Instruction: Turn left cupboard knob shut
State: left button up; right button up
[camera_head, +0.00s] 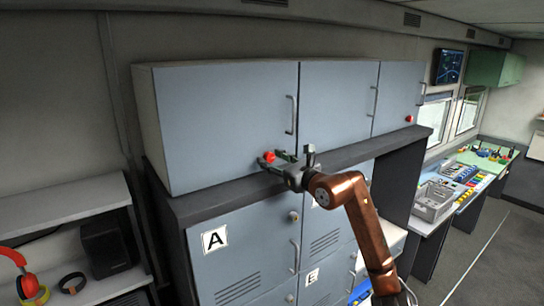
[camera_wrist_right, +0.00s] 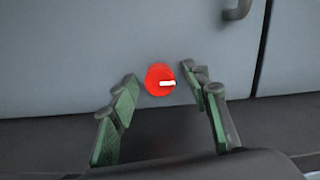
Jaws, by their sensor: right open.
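The left cupboard (camera_head: 220,115) is a closed grey-blue door in the upper row. Its red knob (camera_head: 269,157) sits near the door's lower right. In the right wrist view the red knob (camera_wrist_right: 160,80) carries a white mark that lies about level. My right gripper (camera_head: 276,161) is at the knob. In the right wrist view its green-padded fingers (camera_wrist_right: 160,88) are spread open, one on each side of the knob, with gaps visible. It is not clear whether a fingertip touches it. My left gripper is not in view.
The left door has a vertical handle (camera_head: 290,114) right of the knob. A dark ledge (camera_head: 215,203) runs under the upper cupboards. Lower lockers (camera_head: 250,240) stand below. Another red knob (camera_head: 409,118) is on the far right door. A shelf with headphones (camera_head: 27,276) is at left.

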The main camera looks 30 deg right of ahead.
jog(key=c, duration=1.2)
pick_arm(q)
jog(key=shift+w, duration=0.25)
pick_arm(e)
jog(key=shift+o, duration=0.2)
